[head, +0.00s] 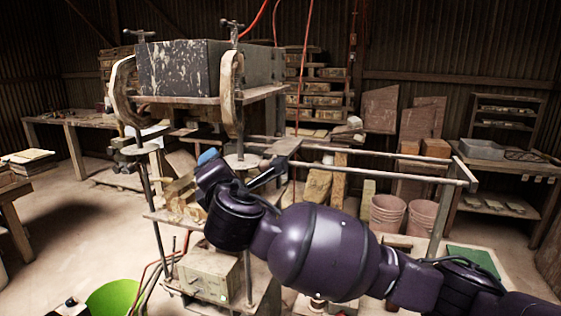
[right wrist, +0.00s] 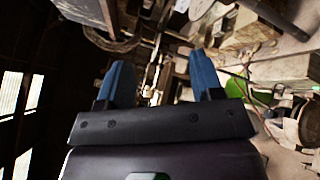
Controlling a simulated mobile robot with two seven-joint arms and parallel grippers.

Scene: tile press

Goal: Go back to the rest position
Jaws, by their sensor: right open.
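My right arm reaches in from the lower right of the head view. Its right gripper (head: 208,157) is at the tile press (head: 205,98), just below the upper plate and in front of the press's posts; I cannot tell whether it touches the press. In the right wrist view the blue fingers of the right gripper (right wrist: 163,72) stand wide apart with nothing between them. The press carries a large speckled dark block (head: 178,70) on its upper plate. My left gripper does not show in the head view.
A metal rail frame (head: 400,172) extends right from the press, behind my arm. Two pinkish buckets (head: 387,214) stand beyond it. A control box (head: 208,275) and a bright green round thing (head: 112,298) are low at the left. Hoses hang beside the press. Open floor lies left.

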